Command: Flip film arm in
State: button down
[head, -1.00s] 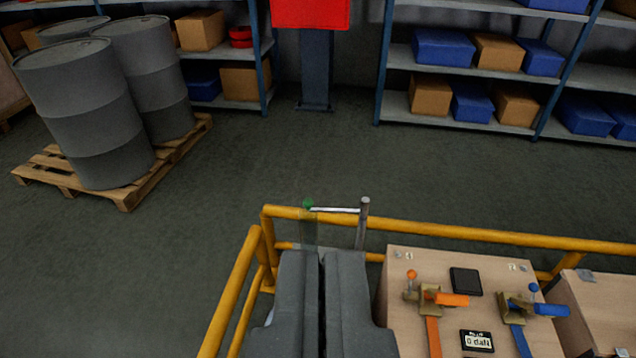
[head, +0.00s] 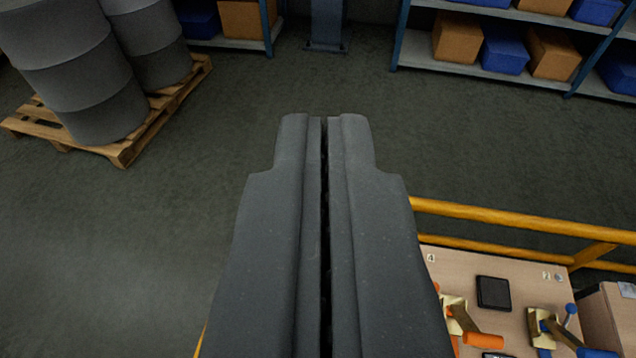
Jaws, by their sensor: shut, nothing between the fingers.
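My gripper (head: 325,120) is shut and empty, and its dark grey fingers fill the middle of the head view, pointing away over the floor. The film arm and its upright post do not show now. My gripper covers the part of the view around where they stood, so I cannot tell the arm's position or whether my fingers touch it.
A yellow rail (head: 520,220) runs behind a wooden panel (head: 455,262) at lower right. The panel carries an orange-handled clamp (head: 483,340), a blue-handled clamp (head: 545,325) and a black square (head: 493,292). Grey drums (head: 75,75) stand on a pallet (head: 125,148); shelves (head: 470,60) line the back.

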jog(key=shift+a, duration=0.15)
jog(key=w+a+f+n+g+y+p, duration=0.1)
jog(key=w+f+n+g+y+p, duration=0.2)
jog(key=w+f, duration=1.5)
jog(key=w+f+g, duration=0.1)
jog(key=w+f, duration=0.3)
jog(key=f, duration=0.4)
jog(key=w+f+g+p, duration=0.1)
jog(key=w+f+g, duration=0.1)
jog(key=w+f, duration=0.3)
jog(key=w+f+g, duration=0.1)
jog(key=w+f, duration=0.3)
jog(key=f, duration=0.6)
jog(key=shift+w+d+f+h+p, duration=0.2)
jog(key=shift+d+f+h+p, duration=0.1)
jog(key=shift+d+p, duration=0.1)
jog(key=shift+x, duration=5.05)
jog(key=shift+s+d+f+b, duration=0.1)
jog(key=shift+s+d, duration=0.1)
jog(key=shift+s, duration=0.45)
jog(key=shift+s+d+f+b, duration=0.15)
jog(key=shift+s+d, duration=0.1)
jog(key=shift+s, duration=0.45)
jog(key=shift+s+d+f+b, duration=0.1)
jog(key=shift+s+d, duration=0.1)
jog(key=shift+s, duration=0.45)
